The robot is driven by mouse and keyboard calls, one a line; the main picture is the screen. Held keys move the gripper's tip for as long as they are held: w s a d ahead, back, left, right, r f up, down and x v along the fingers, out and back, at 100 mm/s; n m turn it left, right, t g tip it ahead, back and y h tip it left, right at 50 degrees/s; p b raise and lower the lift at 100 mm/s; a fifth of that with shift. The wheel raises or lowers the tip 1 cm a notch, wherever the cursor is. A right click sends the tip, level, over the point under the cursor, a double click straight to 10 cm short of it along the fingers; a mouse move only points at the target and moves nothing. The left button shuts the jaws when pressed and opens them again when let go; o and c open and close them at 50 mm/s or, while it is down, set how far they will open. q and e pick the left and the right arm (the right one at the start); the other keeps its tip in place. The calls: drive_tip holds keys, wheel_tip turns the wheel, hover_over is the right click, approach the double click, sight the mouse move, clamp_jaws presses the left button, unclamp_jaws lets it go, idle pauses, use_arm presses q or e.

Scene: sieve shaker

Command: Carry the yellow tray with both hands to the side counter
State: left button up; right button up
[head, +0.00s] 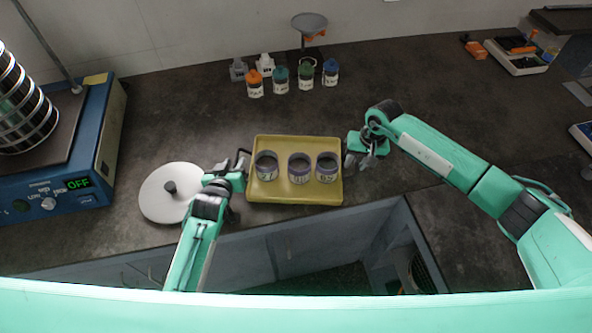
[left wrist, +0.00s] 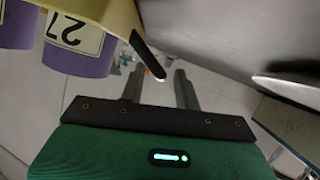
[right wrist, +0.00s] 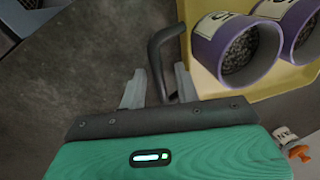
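The yellow tray (head: 295,198) lies flat on the dark counter and holds three purple cups (head: 299,168) with number labels. The cups in the right wrist view (right wrist: 236,52) contain dark grains. My left gripper (head: 238,172) is at the tray's left end; in the left wrist view its fingers (left wrist: 158,75) are apart, with the black handle (left wrist: 147,55) between them. My right gripper (head: 360,158) is at the right end; in the right wrist view its fingers (right wrist: 158,82) stand apart on either side of the other black handle (right wrist: 155,55). Finger contact with the handles is not visible.
A white round lid (head: 165,205) lies close left of my left gripper. A blue shaker (head: 75,165) showing OFF stands further left. Several small bottles (head: 280,82) and a funnel stand (head: 310,28) are behind. An open recess (head: 300,245) lies in front.

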use_arm(q)
drive_tip(key=v, duration=0.9)
drive_tip(key=shift+s+r, duration=0.15)
drive_tip(key=shift+s, duration=0.15)
use_arm(e)
drive_tip(key=shift+r, duration=0.15)
wheel_tip(320, 180, up, 12)
drive_tip(key=d, duration=0.2)
drive_tip(key=shift+d+f, duration=0.2)
drive_tip(key=shift+f, duration=0.05)
